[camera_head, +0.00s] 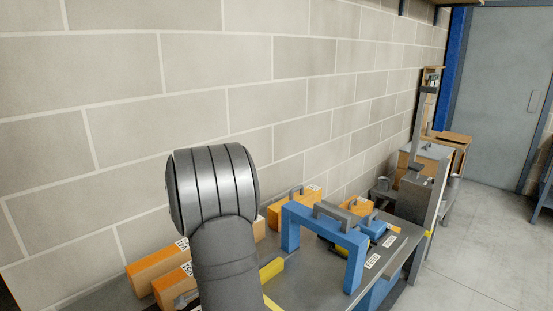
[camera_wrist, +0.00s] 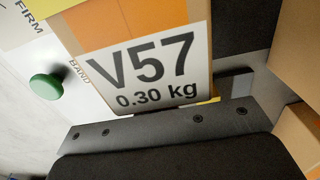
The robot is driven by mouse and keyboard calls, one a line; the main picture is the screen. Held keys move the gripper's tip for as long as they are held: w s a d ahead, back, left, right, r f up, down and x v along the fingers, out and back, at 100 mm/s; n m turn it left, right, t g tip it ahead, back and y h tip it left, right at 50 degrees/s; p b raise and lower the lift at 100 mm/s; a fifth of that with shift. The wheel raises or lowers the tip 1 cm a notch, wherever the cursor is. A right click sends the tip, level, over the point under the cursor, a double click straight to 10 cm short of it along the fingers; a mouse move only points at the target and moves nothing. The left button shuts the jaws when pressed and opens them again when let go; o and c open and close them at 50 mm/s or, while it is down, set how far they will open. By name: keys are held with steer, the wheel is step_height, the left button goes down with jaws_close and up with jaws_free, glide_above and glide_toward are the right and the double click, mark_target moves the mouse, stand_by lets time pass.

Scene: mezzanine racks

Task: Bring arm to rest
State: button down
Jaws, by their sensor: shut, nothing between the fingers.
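My arm (camera_head: 215,200) stands up in the lower middle of the head view, over the near side of the grey bench, and hides part of it. My gripper is hidden in that view. In the wrist view the dark, bolted edge of my gripper (camera_wrist: 165,128) fills the bottom; it is shut and holds nothing. A cardboard box with an orange band and a white label (camera_wrist: 150,68) reading "V57 0.30 kg" is close in front of it. I cannot tell whether they touch.
The bench (camera_head: 310,285) carries a blue arch frame (camera_head: 355,262), orange boxes (camera_head: 158,268) and grey handles. A block wall (camera_head: 120,100) stands behind it. A green knob (camera_wrist: 45,87) sits left of the labelled box, and cartons are at right. Open floor (camera_head: 480,240) is at right.

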steer(key=shift+w+d, duration=1.15)
steer(key=shift+d, duration=0.05)
steer(key=shift+w+d+r, duration=0.1)
steer(key=shift+w+r, duration=0.1)
steer(key=shift+r, duration=0.25)
steer(key=shift+w+d+r, duration=0.1)
steer(key=shift+w+r, duration=0.05)
steer(key=shift+r, duration=0.3)
step_height(320, 180, up, 8)
steer(key=f, duration=0.9)
steer(key=shift+s+a+f, duration=0.15)
steer(key=shift+s+f, duration=0.05)
steer(key=shift+s, duration=0.1)
steer(key=s+a, duration=0.2)
steer(key=shift+s+a+f, duration=0.2)
steer(key=shift+s+a, duration=0.1)
steer(key=shift+a, duration=0.05)
steer(key=w+d, duration=2)
steer(key=shift+d, duration=0.15)
steer(key=shift+w+d+r, duration=0.25)
steer(key=shift+w+d, duration=0.15)
steer(key=shift+w, duration=0.15)
step_height(320, 180, up, 10)
steer(key=shift+f, duration=0.25)
steer(key=shift+s, duration=0.1)
